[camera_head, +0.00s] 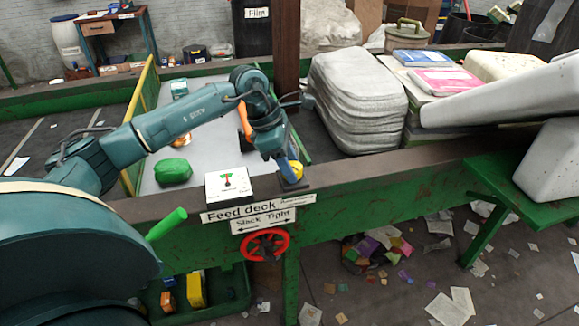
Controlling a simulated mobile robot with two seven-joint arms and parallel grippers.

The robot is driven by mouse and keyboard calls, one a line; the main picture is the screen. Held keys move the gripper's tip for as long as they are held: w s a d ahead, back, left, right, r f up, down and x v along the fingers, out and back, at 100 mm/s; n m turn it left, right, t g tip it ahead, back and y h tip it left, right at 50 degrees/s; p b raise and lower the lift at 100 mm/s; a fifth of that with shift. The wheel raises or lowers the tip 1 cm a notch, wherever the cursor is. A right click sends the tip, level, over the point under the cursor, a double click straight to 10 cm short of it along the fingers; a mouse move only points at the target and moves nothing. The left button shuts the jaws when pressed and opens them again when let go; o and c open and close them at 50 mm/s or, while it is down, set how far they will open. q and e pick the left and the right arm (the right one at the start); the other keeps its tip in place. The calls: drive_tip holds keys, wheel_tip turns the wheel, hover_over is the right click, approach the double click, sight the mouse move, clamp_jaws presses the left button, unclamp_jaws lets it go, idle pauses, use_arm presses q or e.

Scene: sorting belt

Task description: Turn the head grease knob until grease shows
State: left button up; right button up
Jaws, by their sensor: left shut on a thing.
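My left arm reaches across from the left and bends down at the green beam. Its gripper (290,172) points down at the beam's top, just right of the white gauge box. The fingers hide the rest of the knob. No grease can be made out around it. My right gripper is not in view.
A white box with a red and green dial (228,184) stands on the beam. Below hang the "Feed deck" and "Slack Tight" signs (262,219) and a red handwheel (264,245). Grey stacked sheets (358,100) stand right.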

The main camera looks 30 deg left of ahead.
use_arm(q)
drive_tip(key=shift+w+m+b, duration=0.1)
drive_tip(key=shift+m+b, duration=0.2)
drive_tip(key=shift+m, duration=0.4)
drive_tip(key=shift+m+g+h+b, duration=0.3)
drive_tip(key=shift+m+g, duration=0.3)
drive_tip(key=shift+m, duration=0.4)
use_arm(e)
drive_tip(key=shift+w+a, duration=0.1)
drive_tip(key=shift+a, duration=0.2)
use_arm(q)
drive_tip(key=shift+a+m, duration=0.1)
drive_tip(key=shift+m, duration=0.2)
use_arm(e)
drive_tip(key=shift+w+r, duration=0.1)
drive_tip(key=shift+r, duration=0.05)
use_arm(q)
drive_tip(key=o, duration=1)
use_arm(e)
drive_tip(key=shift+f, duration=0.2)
